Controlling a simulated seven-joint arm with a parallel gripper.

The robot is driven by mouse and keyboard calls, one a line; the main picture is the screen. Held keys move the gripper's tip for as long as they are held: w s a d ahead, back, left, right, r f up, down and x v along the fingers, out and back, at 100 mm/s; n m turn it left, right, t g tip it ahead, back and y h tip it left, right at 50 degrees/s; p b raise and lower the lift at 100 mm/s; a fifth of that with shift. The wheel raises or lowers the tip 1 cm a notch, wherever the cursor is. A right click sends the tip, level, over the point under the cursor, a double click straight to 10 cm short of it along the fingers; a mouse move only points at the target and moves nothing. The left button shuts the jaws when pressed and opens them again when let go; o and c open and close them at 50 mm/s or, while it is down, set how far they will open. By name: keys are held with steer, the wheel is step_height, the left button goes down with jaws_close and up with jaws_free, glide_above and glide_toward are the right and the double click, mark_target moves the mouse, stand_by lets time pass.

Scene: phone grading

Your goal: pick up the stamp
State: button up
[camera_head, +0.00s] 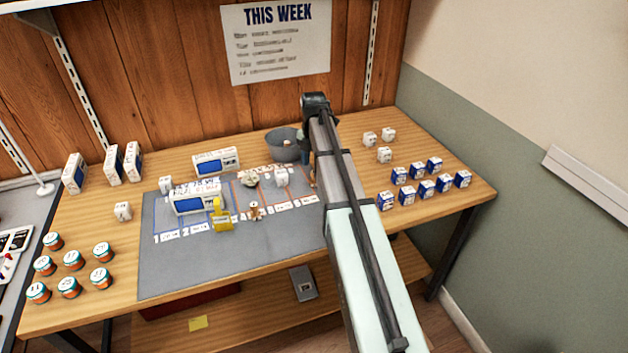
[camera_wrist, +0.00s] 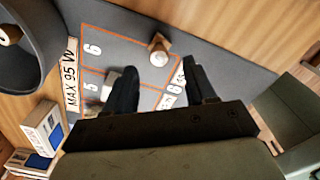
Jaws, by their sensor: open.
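A small wooden piece with a round pale knob (camera_wrist: 158,48), which looks like the stamp, stands on the grey mat (camera_wrist: 225,55) by the compartment marked 6 in the wrist view. In the head view a bit of wood that looks like the same piece (camera_head: 312,179) shows at the arm's edge, mostly hidden. My gripper (camera_wrist: 161,75) is open and empty, its two dark fingers apart. The knob appears between and beyond the fingertips, apart from them. In the head view my arm hides most of the gripper.
A grey bowl (camera_head: 285,146) with a wooden-knobbed thing in it stands beside my gripper. Another small wooden piece (camera_head: 255,211) and a yellow device (camera_head: 222,216) stand on the mat. Several blue-and-white boxes (camera_head: 425,187) stand right, and jars (camera_head: 73,260) left.

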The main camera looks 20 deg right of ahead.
mark_target(314, 179)
steer(key=shift+w+d+f, duration=0.1)
steer(key=shift+f, duration=2.45)
steer(key=shift+c, duration=0.3)
jaws_close()
